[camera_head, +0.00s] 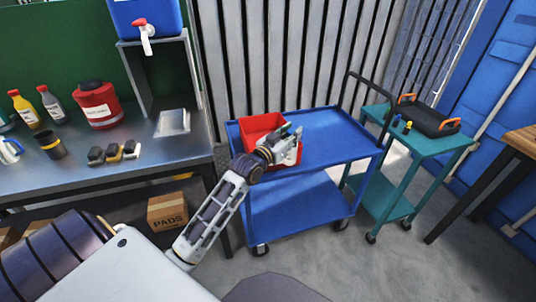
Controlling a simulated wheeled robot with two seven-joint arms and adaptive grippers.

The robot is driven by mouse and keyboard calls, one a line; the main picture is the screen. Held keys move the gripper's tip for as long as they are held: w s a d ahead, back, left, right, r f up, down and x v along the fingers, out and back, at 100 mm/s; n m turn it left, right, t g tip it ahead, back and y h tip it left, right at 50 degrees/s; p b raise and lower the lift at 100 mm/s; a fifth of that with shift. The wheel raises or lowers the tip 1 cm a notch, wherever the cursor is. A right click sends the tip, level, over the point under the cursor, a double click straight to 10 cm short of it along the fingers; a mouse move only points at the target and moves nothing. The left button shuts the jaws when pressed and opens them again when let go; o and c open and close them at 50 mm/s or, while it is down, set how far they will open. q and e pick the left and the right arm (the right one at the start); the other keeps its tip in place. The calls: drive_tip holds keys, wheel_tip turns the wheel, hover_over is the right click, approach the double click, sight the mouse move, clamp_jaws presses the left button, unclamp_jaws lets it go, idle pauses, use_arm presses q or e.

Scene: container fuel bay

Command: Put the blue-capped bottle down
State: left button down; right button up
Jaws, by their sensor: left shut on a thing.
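My left gripper (292,143) is over the red bin (262,124) on the top shelf of the blue cart (334,127). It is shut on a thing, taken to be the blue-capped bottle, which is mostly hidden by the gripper. I cannot make out its cap, or whether it touches the bin floor. The gripper covers the right front part of the bin. My right gripper is not in view.
The bench (193,150) on the left holds yellow and grey bottles, a red can (97,105) and a white-and-blue item (10,150). The blue cart's top is clear right of the bin.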

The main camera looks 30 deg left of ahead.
use_arm(q)
drive_tip(key=shift+w+a+r+b, duration=0.1)
drive_tip(key=shift+w+a+b, duration=0.2)
drive_tip(key=shift+b, duration=0.25)
drive_tip(key=w+a+r+n+y, duration=0.1)
drive_tip(key=w+a+n+y, duration=0.1)
drive_tip(key=a, duration=0.7)
drive_tip(key=w+a+r+n+y, duration=0.2)
drive_tip(key=w+a+y, duration=0.1)
drive_tip(key=a, duration=0.6)
drive_tip(key=shift+w+a+g+y+b, duration=0.35)
drive_tip(key=shift+w+y+b, duration=0.1)
drive_tip(key=shift+y, duration=0.15)
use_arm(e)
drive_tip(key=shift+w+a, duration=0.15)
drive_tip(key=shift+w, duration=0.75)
use_arm(q)
drive_tip(key=shift+f, duration=0.1)
